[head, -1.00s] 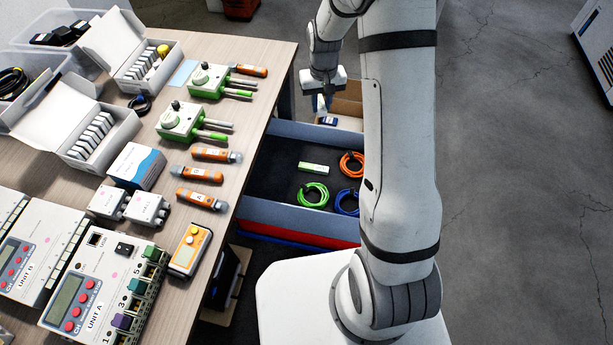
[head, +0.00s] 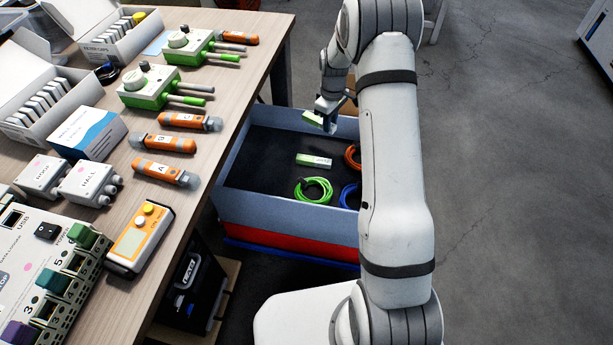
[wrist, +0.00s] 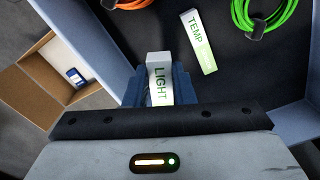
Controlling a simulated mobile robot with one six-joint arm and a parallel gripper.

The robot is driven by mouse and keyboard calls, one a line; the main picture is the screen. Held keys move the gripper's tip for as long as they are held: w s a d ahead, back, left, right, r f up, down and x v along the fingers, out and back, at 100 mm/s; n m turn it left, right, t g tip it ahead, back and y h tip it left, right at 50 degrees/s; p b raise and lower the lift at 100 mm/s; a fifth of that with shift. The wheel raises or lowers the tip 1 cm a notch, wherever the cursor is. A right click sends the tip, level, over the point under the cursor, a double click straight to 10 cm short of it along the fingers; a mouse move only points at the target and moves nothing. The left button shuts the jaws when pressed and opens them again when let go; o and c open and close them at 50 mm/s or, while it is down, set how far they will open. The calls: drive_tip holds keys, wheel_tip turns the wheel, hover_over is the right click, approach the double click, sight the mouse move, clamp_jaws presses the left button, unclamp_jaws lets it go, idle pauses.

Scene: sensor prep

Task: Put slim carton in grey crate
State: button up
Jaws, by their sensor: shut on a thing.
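A slim white and green carton (head: 313,119) marked LIGHT is held in my gripper (head: 326,118). In the wrist view the carton (wrist: 159,80) sits between the jaws (wrist: 158,92), its label facing the camera. The grey crate (head: 285,213) has blue-grey walls and a dark floor. My gripper is at the crate's far side, above its far wall. A similar slim carton (head: 314,160) lies on the crate floor; the wrist view shows its label, TEMP (wrist: 199,42).
Beside it in the crate are coiled green (head: 313,190), orange (head: 352,156) and blue (head: 349,196) cables. A cardboard box (wrist: 45,80) stands outside the crate. The table (head: 205,190) at left holds devices and boxes. Part of the crate floor is bare.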

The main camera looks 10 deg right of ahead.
sight(328, 152)
wheel_tip(328, 152, down, 10)
drive_tip(key=b, duration=0.3)
drive_tip(key=shift+f+b, duration=0.2)
drive_tip(key=shift+b, duration=0.1)
drive_tip(key=o, duration=1)
